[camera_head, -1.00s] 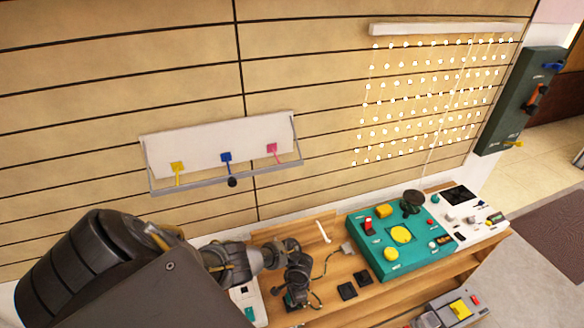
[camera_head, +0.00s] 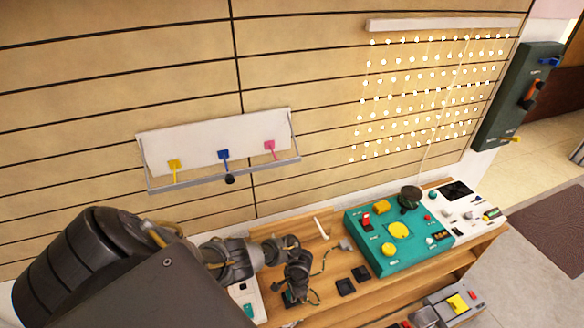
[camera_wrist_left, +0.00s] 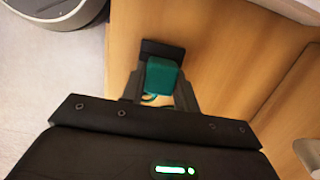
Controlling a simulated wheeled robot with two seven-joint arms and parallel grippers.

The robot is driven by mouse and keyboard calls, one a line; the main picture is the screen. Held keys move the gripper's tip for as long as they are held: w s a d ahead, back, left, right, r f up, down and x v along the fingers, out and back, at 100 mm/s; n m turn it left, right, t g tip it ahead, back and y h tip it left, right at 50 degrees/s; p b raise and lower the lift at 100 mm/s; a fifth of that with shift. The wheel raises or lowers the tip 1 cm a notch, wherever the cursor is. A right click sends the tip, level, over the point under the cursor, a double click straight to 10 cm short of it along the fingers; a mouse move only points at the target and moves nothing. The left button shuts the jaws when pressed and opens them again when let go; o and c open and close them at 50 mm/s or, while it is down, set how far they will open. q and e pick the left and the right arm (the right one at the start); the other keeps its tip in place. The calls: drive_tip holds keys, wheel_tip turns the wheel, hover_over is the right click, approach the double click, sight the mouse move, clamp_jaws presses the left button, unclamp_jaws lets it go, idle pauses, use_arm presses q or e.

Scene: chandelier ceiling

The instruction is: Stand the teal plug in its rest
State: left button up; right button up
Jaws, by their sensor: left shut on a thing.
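The teal plug (camera_wrist_left: 163,74) sits between the fingers of my left gripper (camera_wrist_left: 160,86) in the left wrist view. The gripper is shut on it. A flat black piece (camera_wrist_left: 162,49) lies on the wood just beyond the plug, partly hidden by it; I cannot tell whether they touch. In the head view my left gripper (camera_head: 296,298) is low over the wooden bench and hides most of the plug. Two black square pads (camera_head: 345,287) lie to its right; I cannot tell which thing is the plug's rest. My right gripper is not in view.
A teal control box (camera_head: 385,262) and a white panel (camera_head: 466,205) stand farther right on the bench (camera_head: 318,290). A grey plug with a cable (camera_head: 345,244) lies behind the pads. A white device (camera_head: 243,292) is left of the gripper. A shelf (camera_head: 215,178) hangs on the wall.

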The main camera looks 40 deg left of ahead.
use_arm(q)
drive_tip(key=shift+f+b, duration=0.5)
idle(0.9)
drive_tip(key=o, duration=1.1)
drive_tip(key=shift+c, duration=1.1)
drive_tip(key=shift+r, duration=0.1)
wheel_tip(320, 180, up, 3)
drive_tip(key=p, duration=0.3)
drive_tip(key=shift+r+p, duration=0.7)
drive_tip(key=shift+r, duration=2.25)
